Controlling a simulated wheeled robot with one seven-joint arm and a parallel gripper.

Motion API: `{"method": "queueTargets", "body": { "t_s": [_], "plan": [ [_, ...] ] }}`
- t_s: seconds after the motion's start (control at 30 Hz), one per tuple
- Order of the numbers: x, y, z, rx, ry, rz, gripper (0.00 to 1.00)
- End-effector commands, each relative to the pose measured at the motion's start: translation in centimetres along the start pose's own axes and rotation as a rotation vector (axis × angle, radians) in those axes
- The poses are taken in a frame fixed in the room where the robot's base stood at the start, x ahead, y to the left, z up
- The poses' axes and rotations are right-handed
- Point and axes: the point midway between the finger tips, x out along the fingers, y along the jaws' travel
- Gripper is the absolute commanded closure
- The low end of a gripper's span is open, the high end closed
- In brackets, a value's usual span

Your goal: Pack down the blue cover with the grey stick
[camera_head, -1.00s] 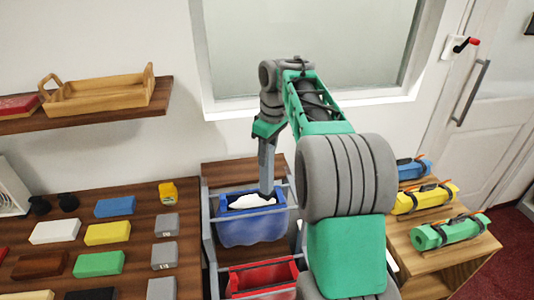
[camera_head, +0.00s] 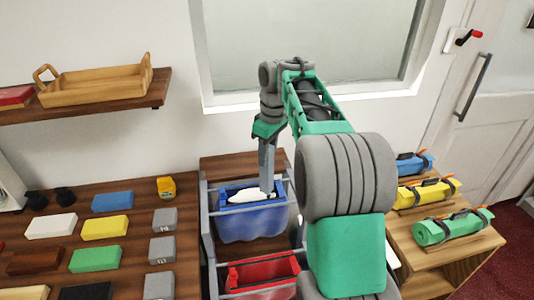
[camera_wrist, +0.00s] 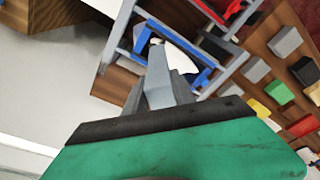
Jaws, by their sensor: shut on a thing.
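The blue cover (camera_head: 250,226) hangs like an open bag in a grey rack, with white material (camera_head: 246,196) in its mouth. Its blue rim also shows in the wrist view (camera_wrist: 184,41). My gripper (camera_head: 266,134) is above it, shut on the upright grey stick (camera_head: 266,168). The stick's lower end reaches the mouth of the cover, by the white material. Whether it presses on the material I cannot tell. In the wrist view the stick (camera_wrist: 159,72) runs from my gripper (camera_wrist: 167,95) toward the white material.
A red bag (camera_head: 262,272) hangs in front of the blue one. Left is a table with coloured blocks (camera_head: 97,258) and grey blocks (camera_head: 163,248). Right is a wooden stand with rolled bundles (camera_head: 453,227). A wooden tray (camera_head: 92,87) sits on the wall shelf.

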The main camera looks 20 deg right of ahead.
Motion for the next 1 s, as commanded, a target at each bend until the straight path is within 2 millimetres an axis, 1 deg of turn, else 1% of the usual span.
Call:
{"method": "queueTargets", "body": {
  "t_s": [0.03,1.0],
  "plan": [
    [0.4,0.0,0.0,0.0,0.0,0.001,1.0],
    [4.8,0.0,0.6,-0.001,0.0,0.0,1.0]
  ]
}}
